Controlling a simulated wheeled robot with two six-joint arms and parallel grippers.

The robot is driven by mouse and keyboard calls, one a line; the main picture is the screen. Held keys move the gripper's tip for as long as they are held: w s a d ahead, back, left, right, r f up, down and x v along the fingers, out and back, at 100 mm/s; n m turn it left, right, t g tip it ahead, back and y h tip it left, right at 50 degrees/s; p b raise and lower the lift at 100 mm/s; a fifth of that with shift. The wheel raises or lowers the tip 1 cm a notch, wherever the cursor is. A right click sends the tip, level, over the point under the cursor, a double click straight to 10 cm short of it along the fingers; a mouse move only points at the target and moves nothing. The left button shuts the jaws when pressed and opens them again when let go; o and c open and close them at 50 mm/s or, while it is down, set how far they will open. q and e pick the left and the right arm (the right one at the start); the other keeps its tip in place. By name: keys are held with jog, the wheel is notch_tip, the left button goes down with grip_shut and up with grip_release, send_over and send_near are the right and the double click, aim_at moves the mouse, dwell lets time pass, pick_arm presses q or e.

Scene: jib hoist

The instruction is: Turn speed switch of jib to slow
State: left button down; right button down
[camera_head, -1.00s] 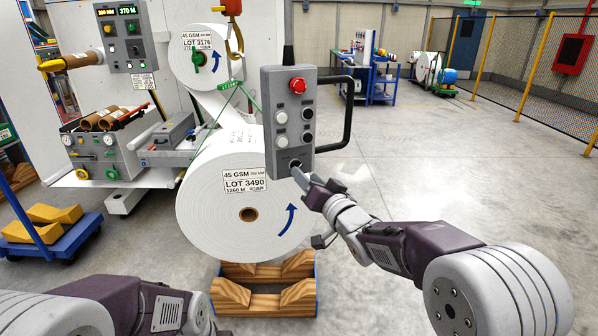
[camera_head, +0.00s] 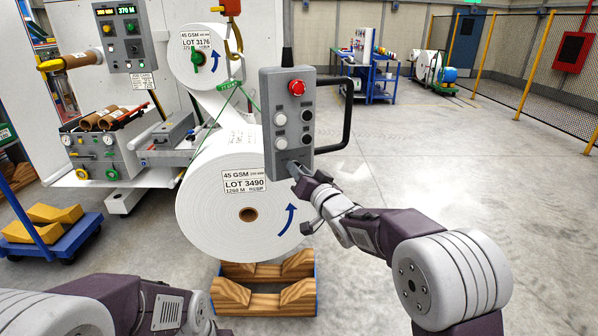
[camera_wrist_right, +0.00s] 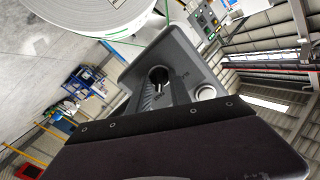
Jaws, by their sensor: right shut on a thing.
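The grey jib control pendant (camera_head: 268,108) hangs in front of the big white roll in the head view, with a red button, several round buttons and a black side handle. Its face also shows in the right wrist view (camera_wrist_right: 185,62). The speed switch is a dark round knob (camera_wrist_right: 158,76) at the pendant's lower end. My right gripper (camera_head: 294,169) reaches it from below right and is shut on the speed switch; its fingers hide most of the switch in the head view. The switch's setting cannot be read. Of my left arm only links show at the bottom left; its gripper is out of view.
The large paper roll (camera_head: 215,205) is behind the pendant, above wooden cradle blocks (camera_head: 262,300). A machine with a control panel (camera_head: 126,40) stands at left. A blue cart (camera_head: 50,240) with yellow wedges is far left. The floor at right is clear.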

jog(key=shift+f, duration=0.1)
jog(key=n+b, duration=1)
jog(key=n, duration=0.7)
jog(key=shift+a+f+n+b, duration=0.1)
jog(key=shift+n+b, duration=0.2)
jog(key=shift+b, duration=0.1)
jog(key=shift+n, duration=0.3)
jog(key=c, duration=1.2)
grip_release()
jog(key=shift+s, duration=0.1)
